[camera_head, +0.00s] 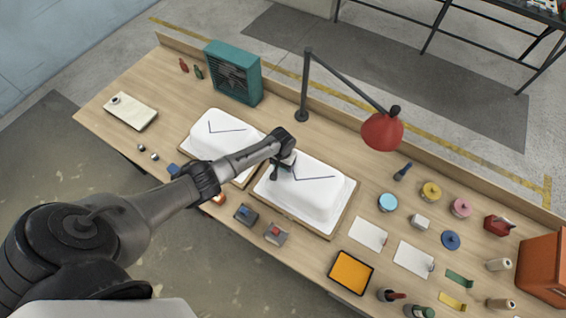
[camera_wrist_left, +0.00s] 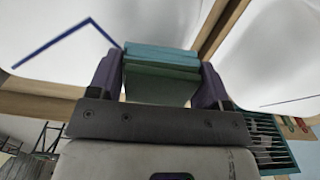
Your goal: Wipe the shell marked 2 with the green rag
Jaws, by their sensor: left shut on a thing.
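Two white bathtub shells, the left shell (camera_head: 220,145) and the right shell (camera_head: 316,200), lie on wooden bases on the workbench. Each carries a bent dark blue line; I cannot read a number on either. My left gripper (camera_head: 276,172) is over the left end of the right shell, near the gap between the two. In the left wrist view its purple fingers are shut on the folded green rag (camera_wrist_left: 160,68), with white shell surfaces on both sides. I cannot tell whether the rag touches the shell. My right gripper is not in view.
A teal fan (camera_head: 232,72) stands behind the left shell. A red lamp (camera_head: 382,132) reaches over the bench right of the right shell. An orange-filled tray (camera_head: 351,271), white cards (camera_head: 368,234) and several tins and bottles crowd the right side.

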